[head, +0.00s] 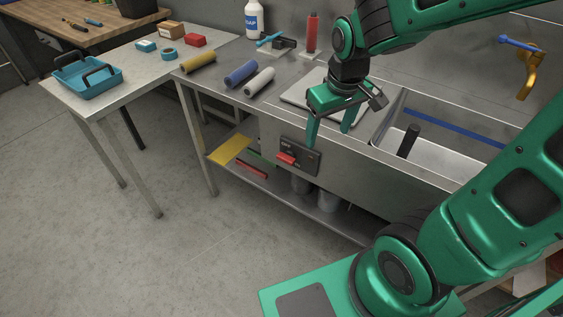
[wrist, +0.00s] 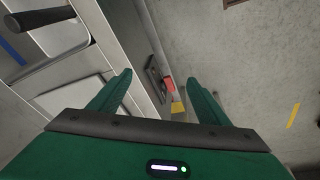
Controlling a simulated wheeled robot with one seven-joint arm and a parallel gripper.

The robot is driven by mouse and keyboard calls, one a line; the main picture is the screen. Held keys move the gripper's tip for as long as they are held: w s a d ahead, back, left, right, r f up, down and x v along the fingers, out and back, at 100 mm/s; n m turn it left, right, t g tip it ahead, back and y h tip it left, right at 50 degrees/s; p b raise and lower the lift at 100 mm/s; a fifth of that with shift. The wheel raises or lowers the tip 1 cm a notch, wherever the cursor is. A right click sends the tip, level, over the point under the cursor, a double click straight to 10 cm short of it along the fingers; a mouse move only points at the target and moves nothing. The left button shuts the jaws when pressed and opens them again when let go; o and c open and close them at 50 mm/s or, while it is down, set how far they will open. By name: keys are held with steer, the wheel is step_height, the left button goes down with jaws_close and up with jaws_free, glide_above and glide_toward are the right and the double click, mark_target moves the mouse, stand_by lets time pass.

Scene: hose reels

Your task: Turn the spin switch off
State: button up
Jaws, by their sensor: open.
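The spin switch is a red lever (head: 287,159) on a dark plate (head: 301,157) on the front of the steel counter. In the wrist view the red lever (wrist: 169,84) shows beyond the fingers, between them, with its dark plate (wrist: 153,77) to its left. My gripper (head: 330,133) is open and empty, pointing down near the counter's front edge, above and to the right of the switch. The fingers also show apart in the wrist view (wrist: 158,83). I see no contact between them and the lever.
A sink (head: 419,148) with a dark upright handle (head: 408,141) lies right of my gripper. Yellow, blue and white rolls (head: 241,72) lie on the counter. A shelf below holds a yellow sheet (head: 229,149) and a red bar (head: 251,169). The floor in front is clear.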

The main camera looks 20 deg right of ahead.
steer(key=w+a+f+n+g, duration=0.1)
steer(key=w+a+f+n, duration=0.15)
steer(key=a+f, duration=0.2)
steer(key=n+t+h, duration=0.9)
steer(key=n+h, duration=0.5)
steer(key=n, duration=0.7)
glide_toward(283, 160)
steer(key=x, duration=0.9)
steer(key=shift+d, duration=0.15)
steer(key=c, duration=1.1)
